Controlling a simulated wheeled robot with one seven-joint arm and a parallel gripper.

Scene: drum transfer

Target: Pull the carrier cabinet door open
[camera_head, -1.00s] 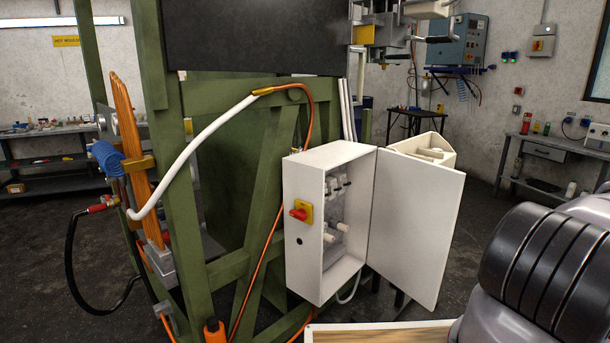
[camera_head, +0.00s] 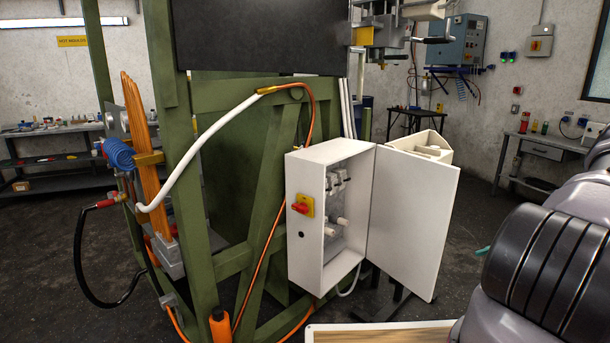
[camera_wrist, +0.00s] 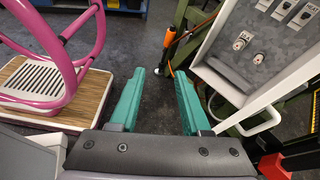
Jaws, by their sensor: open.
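The carrier cabinet (camera_head: 312,225) is a white box with a red and yellow rotary switch on its side, beside the green frame. Its white door (camera_head: 413,222) stands wide open to the right, and fittings show inside. In the wrist view the cabinet's grey inner panel (camera_wrist: 262,50) with labelled switches is at upper right. My gripper (camera_wrist: 160,105) has two teal fingers spread apart with nothing between them, left of and apart from the cabinet. In the head view only a small teal tip shows right of the door; my arm hides the rest.
A green steel frame (camera_head: 262,190) with orange and white hoses stands left of the cabinet. A cream bin (camera_head: 425,143) is behind the door. In the wrist view a pink tubular object (camera_wrist: 62,70) stands on a wood-edged board at left. Dark floor lies between the fingers.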

